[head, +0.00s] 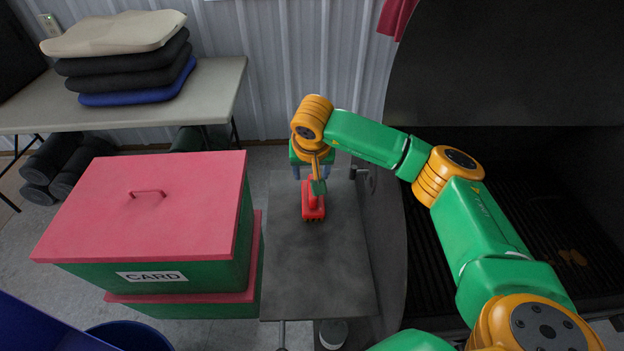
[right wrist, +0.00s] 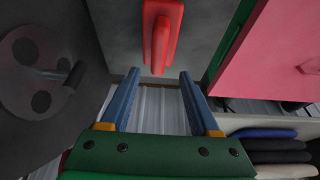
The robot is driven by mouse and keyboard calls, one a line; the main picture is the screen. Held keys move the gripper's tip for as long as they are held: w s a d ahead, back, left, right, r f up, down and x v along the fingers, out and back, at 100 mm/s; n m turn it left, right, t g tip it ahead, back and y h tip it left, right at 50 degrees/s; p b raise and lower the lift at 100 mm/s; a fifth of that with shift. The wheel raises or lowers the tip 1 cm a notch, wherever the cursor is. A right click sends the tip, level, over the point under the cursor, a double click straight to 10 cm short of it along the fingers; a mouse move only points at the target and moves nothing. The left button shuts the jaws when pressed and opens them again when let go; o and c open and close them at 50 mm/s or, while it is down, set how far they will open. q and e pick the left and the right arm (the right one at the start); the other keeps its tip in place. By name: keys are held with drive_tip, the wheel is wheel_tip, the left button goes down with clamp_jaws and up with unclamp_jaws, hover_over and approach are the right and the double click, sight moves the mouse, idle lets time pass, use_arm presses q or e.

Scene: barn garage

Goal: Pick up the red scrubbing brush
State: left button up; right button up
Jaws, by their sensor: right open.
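The red scrubbing brush (head: 313,208) lies on the dark grey side shelf (head: 318,268) of the grill, its handle toward the wall and its head toward me. My right gripper (head: 311,173) is open over the handle end, partly covering it in the head view. In the right wrist view the brush (right wrist: 161,32) shows ahead of the open blue fingers (right wrist: 158,78), with the handle end lined up near the gap between the tips. I see no contact. My left gripper is not in view.
Red-lidded green boxes (head: 150,215) stand close left of the shelf and rise beside it. The big dark grill (head: 490,80) with its open hood is on the right. A table (head: 215,90) with stacked cushions (head: 125,60) stands at the back left. The shelf's near part is bare.

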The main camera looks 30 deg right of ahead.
sight(313, 207)
drive_tip(key=shift+s+a+f, duration=0.1)
drive_tip(key=shift+s+f, duration=0.05)
drive_tip(key=shift+f, duration=0.15)
drive_tip(key=shift+s+f+p, duration=0.25)
drive_tip(key=shift+f+p, duration=0.25)
drive_tip(key=shift+p, duration=0.05)
drive_tip(key=shift+s+f+p, duration=0.25)
drive_tip(key=shift+f+p, duration=0.2)
drive_tip(key=shift+p, duration=0.05)
drive_tip(key=x, duration=0.2)
drive_tip(key=shift+w+f, duration=0.2)
drive_tip(key=shift+f, duration=0.1)
drive_tip(key=shift+w+d+f, duration=0.25)
drive_tip(key=shift+s+a+r, duration=0.1)
drive_tip(key=shift+r, duration=0.05)
drive_tip(key=c, duration=0.6)
clamp_jaws()
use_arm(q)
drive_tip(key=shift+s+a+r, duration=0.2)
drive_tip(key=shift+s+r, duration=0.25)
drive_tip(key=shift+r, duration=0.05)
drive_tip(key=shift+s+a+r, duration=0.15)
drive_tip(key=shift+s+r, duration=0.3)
